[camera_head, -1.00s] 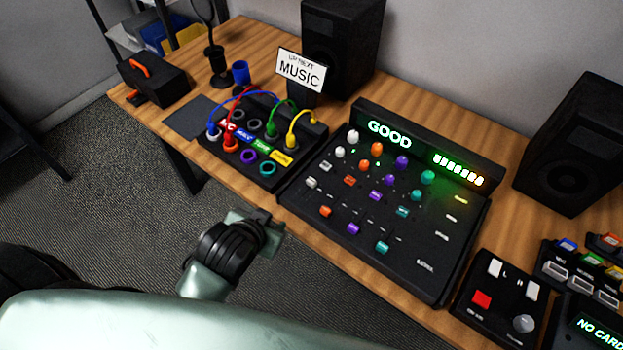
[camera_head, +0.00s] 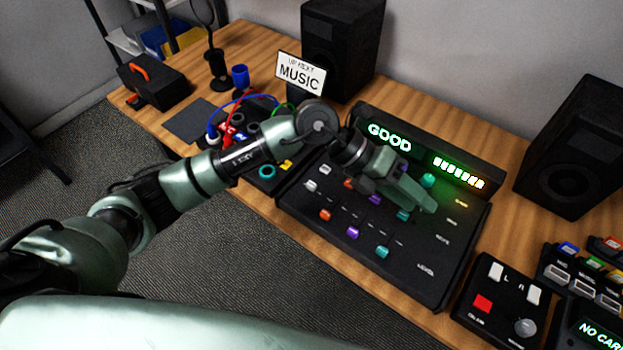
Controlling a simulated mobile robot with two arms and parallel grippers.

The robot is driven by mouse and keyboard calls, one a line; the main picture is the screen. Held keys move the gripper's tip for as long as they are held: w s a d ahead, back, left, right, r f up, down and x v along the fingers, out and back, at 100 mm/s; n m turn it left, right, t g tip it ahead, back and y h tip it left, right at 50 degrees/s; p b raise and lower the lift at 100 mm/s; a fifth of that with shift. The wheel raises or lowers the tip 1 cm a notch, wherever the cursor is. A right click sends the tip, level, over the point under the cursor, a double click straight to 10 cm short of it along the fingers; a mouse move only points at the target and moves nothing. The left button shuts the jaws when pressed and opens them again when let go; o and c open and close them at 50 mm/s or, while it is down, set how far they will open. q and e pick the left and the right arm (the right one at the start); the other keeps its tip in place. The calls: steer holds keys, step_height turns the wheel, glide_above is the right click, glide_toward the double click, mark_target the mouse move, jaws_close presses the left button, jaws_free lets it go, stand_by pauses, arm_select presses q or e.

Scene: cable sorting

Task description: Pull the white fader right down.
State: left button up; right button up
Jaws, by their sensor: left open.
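The mixer console (camera_head: 420,282) is a black sloped panel with coloured knobs and sliders. The white fader (camera_head: 310,185) shows as a small white cap near its left edge. Orange (camera_head: 325,215), purple (camera_head: 352,232) and teal (camera_head: 382,251) caps lie lower and to the right of it. My left gripper (camera_head: 425,200) is open above the upper right of the panel, to the right of the white fader and apart from it. My left wrist and gripper hide the upper knobs. My right gripper is not in view.
A lit GOOD display (camera_head: 390,137) tops the console. My forearm crosses the patch box (camera_head: 240,178) with its cables. A MUSIC sign (camera_head: 300,75) stands behind. Black speakers (camera_head: 343,45) (camera_head: 575,150) flank the console. A button box (camera_head: 500,305) sits at right.

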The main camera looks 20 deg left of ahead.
arm_select(q)
steer(key=w+a+f+y, duration=0.3)
steer(key=a+y, duration=0.1)
steer(key=a, duration=0.2)
steer(key=w+a+f+y, duration=0.2)
steer(key=a+f+y, duration=0.1)
steer(key=a, duration=0.3)
steer(key=t+y, duration=0.1)
steer(key=y, duration=0.3)
glide_above(311, 184)
steer(key=shift+d+r+n, duration=0.1)
steer(key=shift+r+n, duration=0.25)
steer(key=shift+n, duration=0.05)
steer(key=shift+a+f, duration=0.2)
steer(key=shift+f, duration=0.1)
steer(key=shift+d+f+p, duration=0.15)
steer(key=shift+f+p, duration=0.45)
steer(key=shift+f, duration=2.95)
steer(key=shift+c, duration=0.3)
